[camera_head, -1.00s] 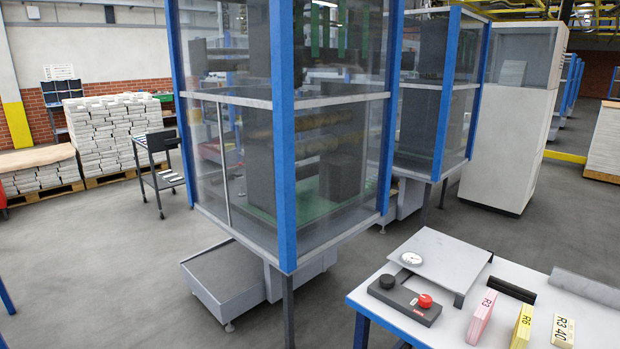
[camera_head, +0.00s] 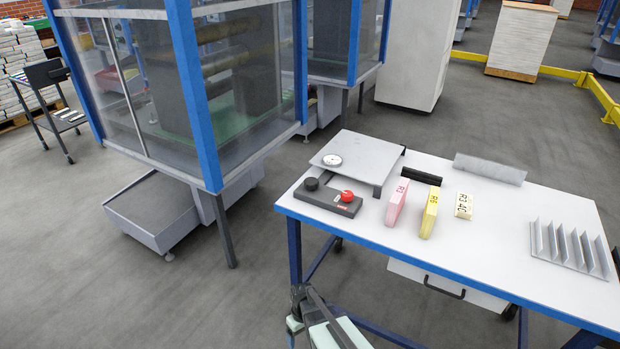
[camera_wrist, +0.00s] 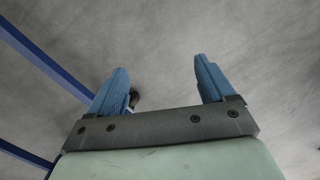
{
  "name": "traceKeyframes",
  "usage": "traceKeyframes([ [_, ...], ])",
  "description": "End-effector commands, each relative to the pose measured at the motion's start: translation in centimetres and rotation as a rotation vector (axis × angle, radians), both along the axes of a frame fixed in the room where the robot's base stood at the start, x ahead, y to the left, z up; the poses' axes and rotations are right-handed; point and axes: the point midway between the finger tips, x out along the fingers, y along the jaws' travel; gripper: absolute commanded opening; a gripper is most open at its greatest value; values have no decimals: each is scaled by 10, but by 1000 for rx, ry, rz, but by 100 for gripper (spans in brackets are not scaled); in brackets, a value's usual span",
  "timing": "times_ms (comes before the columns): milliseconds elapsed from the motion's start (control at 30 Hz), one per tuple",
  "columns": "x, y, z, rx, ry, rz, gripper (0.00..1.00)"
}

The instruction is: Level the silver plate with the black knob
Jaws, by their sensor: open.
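The silver plate (camera_head: 350,160) sits at the back left of the white table, tilted or raised on supports, with a round white dial (camera_head: 332,160) on it. The black knob (camera_head: 311,184) is on the left end of a dark control box (camera_head: 330,199) in front of the plate. A red knob (camera_head: 347,196) is on the box's right end. My gripper shows in the wrist view (camera_wrist: 158,88) with two blue fingers spread apart and nothing between them. It points at the grey floor. In the head view my arm is low, in front of the table's left part, away from the knob.
On the white table (camera_head: 480,240) stand a pink block (camera_head: 397,203), a yellow block (camera_head: 430,213), a small cream block (camera_head: 464,206), a black bar (camera_head: 421,176), a grey roll (camera_head: 490,168) and a finned rack (camera_head: 570,250). The blue table edge and legs lie near my arm.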

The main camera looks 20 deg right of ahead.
Motion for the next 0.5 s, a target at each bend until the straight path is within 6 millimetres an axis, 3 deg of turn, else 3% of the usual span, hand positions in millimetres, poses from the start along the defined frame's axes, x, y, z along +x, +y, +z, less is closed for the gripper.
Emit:
traceKeyframes([
  [33,28,5,8,11,-39,26,82],
  [100,58,11,21,27,-88,63,82],
  [267,125,27,56,54,-203,150,82],
  [500,220,52,124,83,-376,282,82],
])
